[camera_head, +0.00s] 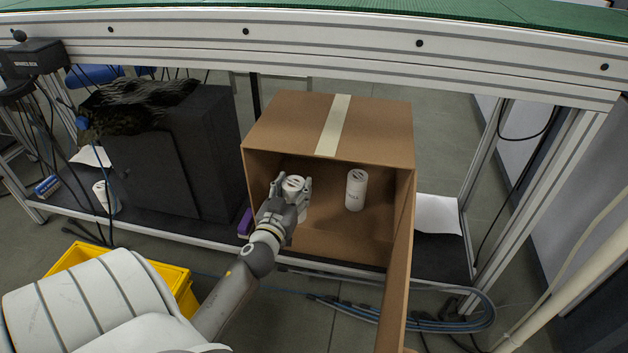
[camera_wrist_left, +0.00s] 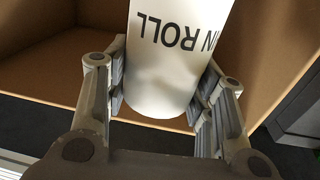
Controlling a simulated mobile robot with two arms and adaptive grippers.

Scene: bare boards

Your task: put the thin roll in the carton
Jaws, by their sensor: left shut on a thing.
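The carton (camera_head: 325,127) is a brown cardboard box lying with its open side toward me on the low shelf. My left gripper (camera_head: 292,190) is at its opening, on the left side, shut on a white roll (camera_head: 293,183). In the left wrist view the held roll (camera_wrist_left: 165,60) sits between both fingers (camera_wrist_left: 163,95), its label upside down and partly cut off, reading "N ROLL". The carton's brown inside (camera_wrist_left: 45,75) shows behind it. I cannot tell whether the roll touches the carton floor. My right gripper is not in view.
Another white roll (camera_head: 356,190) stands upright inside the carton, to the right. A flap (camera_head: 396,290) sticks out at the carton's right front. A black case (camera_head: 180,150) stands left, a yellow bin (camera_head: 75,257) is on the floor. A metal frame beam (camera_head: 330,45) crosses above.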

